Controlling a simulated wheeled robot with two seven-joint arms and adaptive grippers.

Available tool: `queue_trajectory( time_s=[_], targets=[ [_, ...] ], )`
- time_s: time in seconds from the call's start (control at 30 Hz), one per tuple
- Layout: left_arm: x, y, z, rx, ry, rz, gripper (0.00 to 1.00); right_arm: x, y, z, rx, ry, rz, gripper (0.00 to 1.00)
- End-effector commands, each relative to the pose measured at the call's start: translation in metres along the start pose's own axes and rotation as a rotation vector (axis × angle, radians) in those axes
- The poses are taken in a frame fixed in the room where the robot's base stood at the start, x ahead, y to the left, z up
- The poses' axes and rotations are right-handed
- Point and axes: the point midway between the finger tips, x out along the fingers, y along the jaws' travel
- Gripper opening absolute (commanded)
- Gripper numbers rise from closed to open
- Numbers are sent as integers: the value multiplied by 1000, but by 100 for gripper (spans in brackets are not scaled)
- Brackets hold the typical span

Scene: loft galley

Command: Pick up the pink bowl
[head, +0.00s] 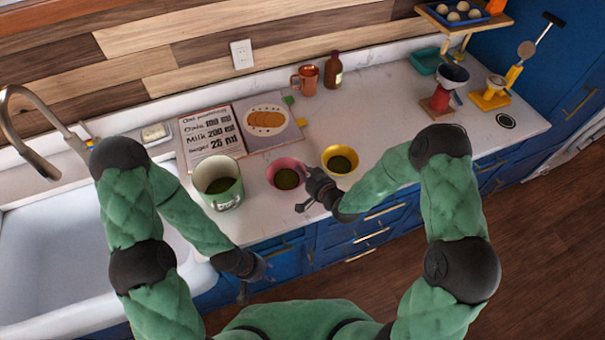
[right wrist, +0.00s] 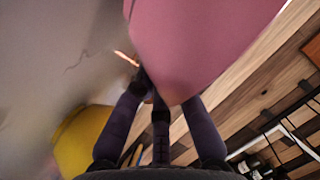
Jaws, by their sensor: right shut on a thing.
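The pink bowl (head: 287,174) is on the white counter between the green pot and the yellow bowl, with something dark green inside. My right gripper (head: 305,190) is at its right rim, shut on it. In the right wrist view the pink bowl (right wrist: 200,40) fills the upper middle, and my right fingers (right wrist: 160,98) meet its edge. I cannot tell whether the bowl is clear of the counter. My left gripper (head: 256,282) hangs in front of the counter edge, apart from the bowl, with its fingers spread and empty.
The yellow bowl (head: 340,160) stands close to the right, and also shows in the right wrist view (right wrist: 82,140). The green pot (head: 218,182) stands to the left. A recipe board (head: 212,134), copper mug (head: 305,80) and brown bottle (head: 333,70) are behind. The sink (head: 75,250) is left.

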Motion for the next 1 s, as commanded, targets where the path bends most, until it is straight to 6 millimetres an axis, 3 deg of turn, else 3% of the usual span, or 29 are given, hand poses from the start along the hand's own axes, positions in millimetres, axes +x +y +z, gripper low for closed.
queue_trajectory(
  time_s=[0.07,0.4,0.7,1.0],
  targets=[
    [-1,0,0,0,0,0,40,-4,-7,-14,-2,6,-2,0],
    [-7,2,0,0,0,0,40,-55,-70,-34,-4,4,-5,0],
    [-7,2,0,0,0,0,40,-97,-120,-18,-3,2,-6,0],
    [-8,3,0,0,0,0,40,-112,-137,-13,-1,3,-1,0]
  ],
)
